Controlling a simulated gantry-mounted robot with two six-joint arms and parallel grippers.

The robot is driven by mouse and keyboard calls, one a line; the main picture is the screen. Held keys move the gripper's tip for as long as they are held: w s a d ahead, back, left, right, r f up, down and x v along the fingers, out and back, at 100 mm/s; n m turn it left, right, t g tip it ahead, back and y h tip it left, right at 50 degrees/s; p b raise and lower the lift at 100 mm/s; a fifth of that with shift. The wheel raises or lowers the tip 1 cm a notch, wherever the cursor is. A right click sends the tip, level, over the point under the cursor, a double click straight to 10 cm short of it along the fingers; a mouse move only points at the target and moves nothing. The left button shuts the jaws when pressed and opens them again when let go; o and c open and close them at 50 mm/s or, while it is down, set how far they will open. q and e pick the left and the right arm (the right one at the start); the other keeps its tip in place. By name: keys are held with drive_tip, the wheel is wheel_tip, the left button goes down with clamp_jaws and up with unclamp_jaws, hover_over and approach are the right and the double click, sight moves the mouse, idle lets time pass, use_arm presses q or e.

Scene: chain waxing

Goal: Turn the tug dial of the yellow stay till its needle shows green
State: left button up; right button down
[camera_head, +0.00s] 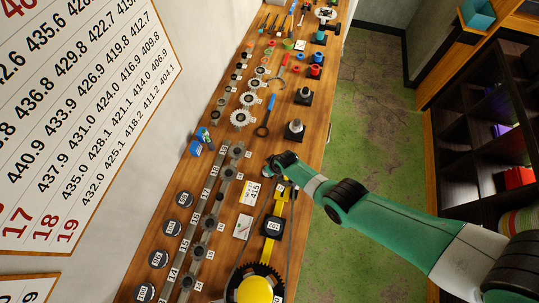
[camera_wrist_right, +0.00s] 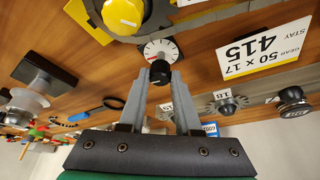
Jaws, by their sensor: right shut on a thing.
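The yellow stay (camera_head: 268,249) lies along the right part of the bench in the head view, with a black block on it. In the right wrist view its yellow part (camera_wrist_right: 124,12) is at the top. The tug dial (camera_wrist_right: 160,50) has a pale round face with tick marks; the needle's colour zone is too small to tell. Its black knob (camera_wrist_right: 160,73) sits between the fingertips of my right gripper (camera_wrist_right: 160,78), which is shut on it. In the head view my right gripper (camera_head: 278,163) is over the stay's far end and hides the dial. My left gripper is not in view.
A card reading 415 (camera_wrist_right: 258,47) lies beside the dial. A large dark gear with a yellow hub (camera_head: 255,290) is at the near end. A numbered rail (camera_head: 194,232) with knobs runs along the left. Gears and tools fill the far bench.

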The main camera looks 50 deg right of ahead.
drive_tip(key=shift+a+m+g+h+b, duration=0.1)
drive_tip(key=shift+m+g+h+b, duration=0.45)
drive_tip(key=shift+m, duration=1.45)
drive_tip(key=shift+t+h, duration=0.25)
drive_tip(key=c, duration=0.6)
unclamp_jaws()
drive_tip(key=shift+r, duration=0.1)
